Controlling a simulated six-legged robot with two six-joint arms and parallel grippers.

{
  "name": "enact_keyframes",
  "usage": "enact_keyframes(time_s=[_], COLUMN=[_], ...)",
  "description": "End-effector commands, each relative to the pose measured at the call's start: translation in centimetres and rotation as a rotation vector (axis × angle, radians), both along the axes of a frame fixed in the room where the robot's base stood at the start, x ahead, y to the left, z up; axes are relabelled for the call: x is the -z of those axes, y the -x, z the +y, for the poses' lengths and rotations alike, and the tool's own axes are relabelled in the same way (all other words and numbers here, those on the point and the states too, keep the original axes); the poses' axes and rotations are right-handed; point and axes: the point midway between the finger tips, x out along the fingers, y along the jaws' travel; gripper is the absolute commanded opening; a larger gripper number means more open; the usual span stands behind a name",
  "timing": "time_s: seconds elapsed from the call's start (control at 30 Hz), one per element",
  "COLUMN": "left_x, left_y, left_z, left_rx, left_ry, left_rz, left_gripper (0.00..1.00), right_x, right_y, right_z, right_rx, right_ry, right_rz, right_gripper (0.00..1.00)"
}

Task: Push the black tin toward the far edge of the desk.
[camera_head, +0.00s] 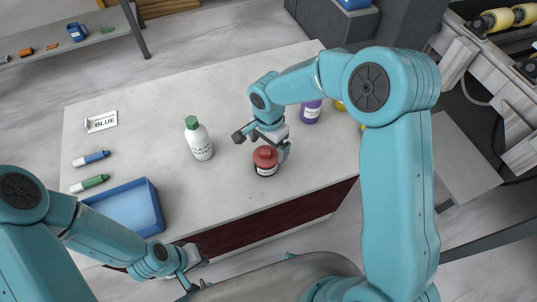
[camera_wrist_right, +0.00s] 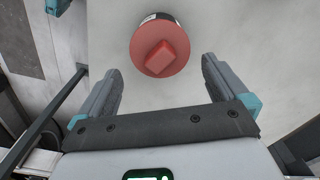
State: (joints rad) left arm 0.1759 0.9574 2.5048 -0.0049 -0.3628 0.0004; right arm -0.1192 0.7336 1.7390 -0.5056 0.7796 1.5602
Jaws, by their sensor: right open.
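The black tin (camera_head: 265,168) has a red lid with a raised red knob, a dark side and a pale label. It stands upright on the pale stone-topped desk (camera_head: 250,80), toward the near edge. In the right wrist view the tin (camera_wrist_right: 158,50) shows from above, just beyond and between the spread fingertips. My right gripper (camera_head: 263,144) is open and empty beside the tin, with its fingers (camera_wrist_right: 162,72) apart; whether they touch it I cannot tell. My left gripper (camera_head: 190,265) is low at the near left edge, and its jaws are unclear.
A white bottle with a green cap (camera_head: 199,142) stands left of the tin. A purple container (camera_head: 311,112) is behind my right arm. The far desk is clear.

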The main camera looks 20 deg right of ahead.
Motion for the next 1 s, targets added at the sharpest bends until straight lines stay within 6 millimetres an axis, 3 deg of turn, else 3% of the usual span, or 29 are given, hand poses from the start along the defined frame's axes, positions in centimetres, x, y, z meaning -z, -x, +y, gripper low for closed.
enact_keyframes(time_s=[0.2,0.4,0.8,1.0], left_x=[-0.4,-0.6,-0.6,-0.6], left_y=[0.0,0.0,0.0,0.0], left_z=[0.0,0.0,0.0,0.0], left_rx=[0.000,0.000,0.000,0.000], left_ry=[0.000,0.000,0.000,0.000], left_rz=[0.000,0.000,0.000,0.000], left_gripper=[0.00,0.00,0.00,0.00], right_x=[4.2,6.4,7.1,7.1], right_y=[0.1,0.0,0.0,0.0], right_z=[0.0,0.0,0.0,0.0], right_rx=[0.000,0.001,0.000,0.000], right_ry=[0.000,0.000,0.000,-0.001], right_rz=[0.004,0.001,-0.001,0.000], right_gripper=[1.00,1.00,1.00,0.45])
